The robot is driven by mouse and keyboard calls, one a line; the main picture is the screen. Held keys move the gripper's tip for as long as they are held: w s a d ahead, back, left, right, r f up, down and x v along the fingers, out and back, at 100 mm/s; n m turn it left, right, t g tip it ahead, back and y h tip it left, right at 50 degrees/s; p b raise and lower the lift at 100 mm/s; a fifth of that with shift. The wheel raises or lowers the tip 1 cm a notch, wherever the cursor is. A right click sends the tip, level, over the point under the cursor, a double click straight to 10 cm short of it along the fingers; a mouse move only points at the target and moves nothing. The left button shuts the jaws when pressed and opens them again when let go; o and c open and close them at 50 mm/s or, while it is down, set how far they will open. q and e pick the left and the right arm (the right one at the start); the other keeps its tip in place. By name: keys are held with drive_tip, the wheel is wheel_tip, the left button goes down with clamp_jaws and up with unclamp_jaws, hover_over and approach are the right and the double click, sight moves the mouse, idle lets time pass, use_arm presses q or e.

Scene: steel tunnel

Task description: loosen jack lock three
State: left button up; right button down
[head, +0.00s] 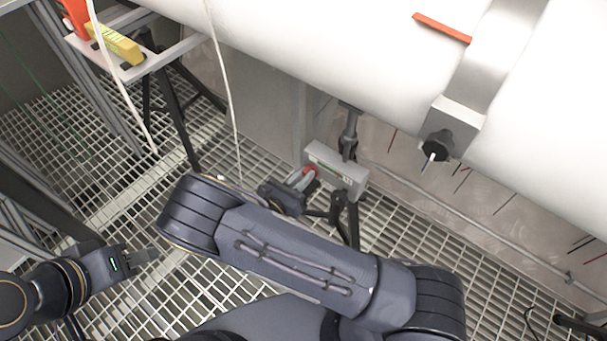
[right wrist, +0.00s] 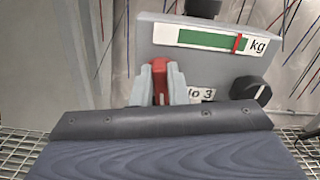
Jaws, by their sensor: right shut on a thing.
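Jack three's grey box (head: 337,170) sits on a dark stand below the white pipe. In the right wrist view, the box (right wrist: 195,58) faces me with a green gauge marked "kg", a partly hidden label ending in 3 and a black knob (right wrist: 251,90). A red lock lever (right wrist: 160,73) stands at its lower left. My right gripper (right wrist: 160,88) is shut on this lever, one pale finger on each side. The lever's red also shows in the head view (head: 310,172). My left gripper (head: 147,256) is low at the left, over the grating, away from the jack; its finger gap is unclear.
The large white pipe (head: 330,45) with a metal clamp band (head: 497,50) runs above the jack. A yellow level-like object (head: 116,44) lies on a shelf at upper left. Thin pale cables hang down at left. Open grating (head: 120,190) covers the floor.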

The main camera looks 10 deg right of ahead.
drive_tip(key=shift+w+a+f+n+p, duration=0.15)
drive_tip(key=shift+n+p, duration=0.35)
drive_tip(key=shift+n, duration=1.95)
drive_tip(key=shift+w+a+f+n+p, duration=0.1)
drive_tip(key=shift+f+n+p, duration=0.3)
drive_tip(key=shift+n, duration=2.1)
drive_tip(key=shift+w+a+f+n+p, duration=0.1)
drive_tip(key=shift+n+p, duration=0.5)
drive_tip(key=shift+n, duration=1.85)
drive_tip(key=c, duration=1.4)
unclamp_jaws()
drive_tip(key=shift+c, duration=0.2)
drive_tip(key=v, duration=0.7)
drive_tip(key=shift+s+a, duration=0.25)
drive_tip(key=shift+a, duration=0.05)
